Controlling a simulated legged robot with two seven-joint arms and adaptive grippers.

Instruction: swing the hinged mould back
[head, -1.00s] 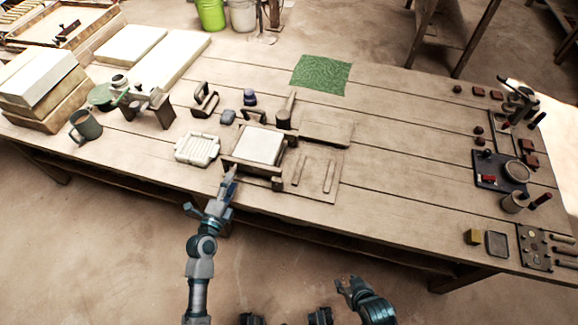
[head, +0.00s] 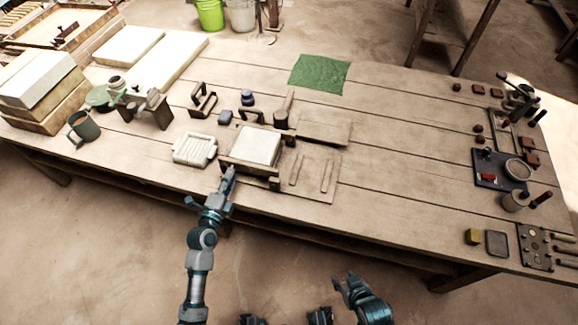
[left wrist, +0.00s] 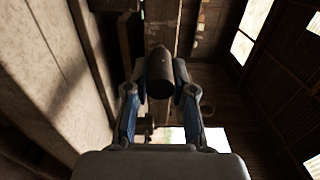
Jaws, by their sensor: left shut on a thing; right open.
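My left gripper (head: 229,178) is at the mould's near left edge. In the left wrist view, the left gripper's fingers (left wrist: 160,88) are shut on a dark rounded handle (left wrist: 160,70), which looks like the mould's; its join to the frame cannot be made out. My right gripper (head: 346,286) is open and empty, in front of the bench and away from the mould.
A wooden flap or board (head: 323,132) lies flat behind right, beside an upright brown tool (head: 283,118). A green cloth (head: 319,74) lies further back.

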